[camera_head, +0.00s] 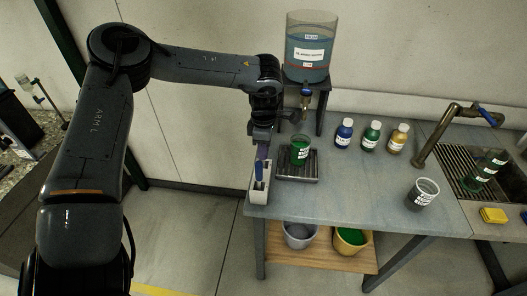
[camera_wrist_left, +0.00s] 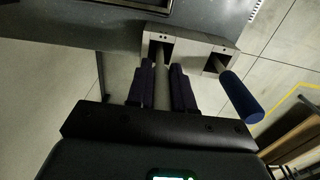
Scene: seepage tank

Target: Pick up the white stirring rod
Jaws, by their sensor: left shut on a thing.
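The white stirring rod (camera_wrist_left: 162,92) stands between the two dark fingers of my left gripper (camera_wrist_left: 163,82) in the left wrist view. The gripper is shut on it. The rod's far end reaches into one opening of a pale two-slot holder (camera_wrist_left: 190,39). The holder also shows in the camera_head view (camera_head: 257,196), at the table's left front corner, with my left gripper (camera_head: 262,151) just above it. A blue-handled tool (camera_wrist_left: 240,97) stands in the holder's other slot. The rod is hard to make out in the camera_head view. My right gripper is not in view.
A cup of green liquid (camera_head: 300,150) stands on a drip tray (camera_head: 297,174) close right of the gripper. A large tank (camera_head: 309,48) rises behind on a stand. Several bottles, a grey cup (camera_head: 423,194) and a sink (camera_head: 472,160) are farther right. The table's front middle is clear.

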